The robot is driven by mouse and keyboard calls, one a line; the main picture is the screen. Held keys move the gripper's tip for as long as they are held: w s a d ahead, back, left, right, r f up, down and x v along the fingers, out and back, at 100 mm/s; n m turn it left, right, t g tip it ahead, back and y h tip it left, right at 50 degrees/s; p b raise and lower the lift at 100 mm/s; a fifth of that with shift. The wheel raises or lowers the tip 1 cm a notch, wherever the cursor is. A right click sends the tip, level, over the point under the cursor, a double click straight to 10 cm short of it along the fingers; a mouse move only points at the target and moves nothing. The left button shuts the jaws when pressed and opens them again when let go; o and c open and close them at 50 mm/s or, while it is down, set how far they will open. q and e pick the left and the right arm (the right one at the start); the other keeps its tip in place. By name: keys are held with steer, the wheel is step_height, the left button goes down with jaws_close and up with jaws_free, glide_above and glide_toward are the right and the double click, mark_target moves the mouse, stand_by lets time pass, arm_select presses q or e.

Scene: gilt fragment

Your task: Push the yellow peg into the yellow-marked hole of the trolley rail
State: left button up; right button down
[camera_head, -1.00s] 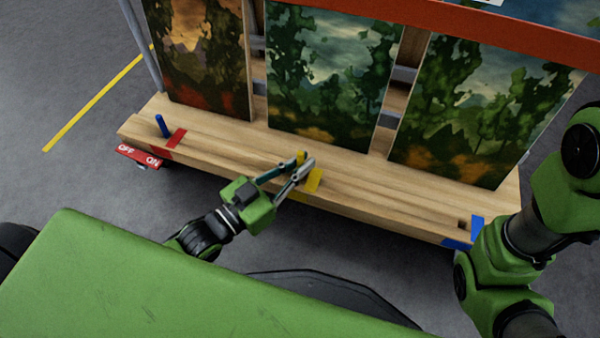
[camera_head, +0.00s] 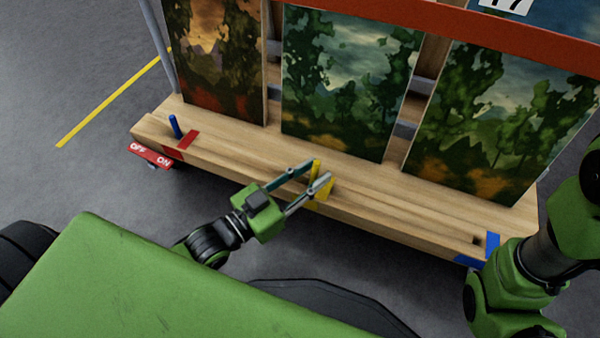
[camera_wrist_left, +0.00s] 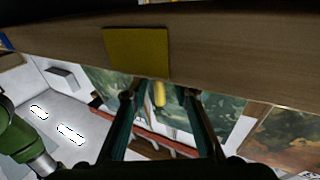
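The yellow peg (camera_head: 316,167) stands roughly upright at the yellow mark (camera_head: 327,189) on the wooden trolley rail (camera_head: 385,210). Its lower end is partly hidden by a finger, so I cannot tell how deep it sits in the hole. My left gripper (camera_head: 318,172) is open, one finger on each side of the peg. In the left wrist view the peg (camera_wrist_left: 159,94) shows between the spread fingers (camera_wrist_left: 159,97), with gaps on both sides. The yellow mark (camera_wrist_left: 137,52) shows on the rail there. My right gripper is out of view; only part of that arm shows at the right.
A blue peg (camera_head: 174,127) stands beside a red mark (camera_head: 188,140) at the rail's left. A dark hole (camera_head: 477,240) lies beside a blue mark (camera_head: 492,244) at the right. Paintings (camera_head: 345,80) stand close behind the rail.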

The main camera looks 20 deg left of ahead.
arm_select(q)
steer(key=p+v, duration=0.6)
steer(key=v, duration=0.6)
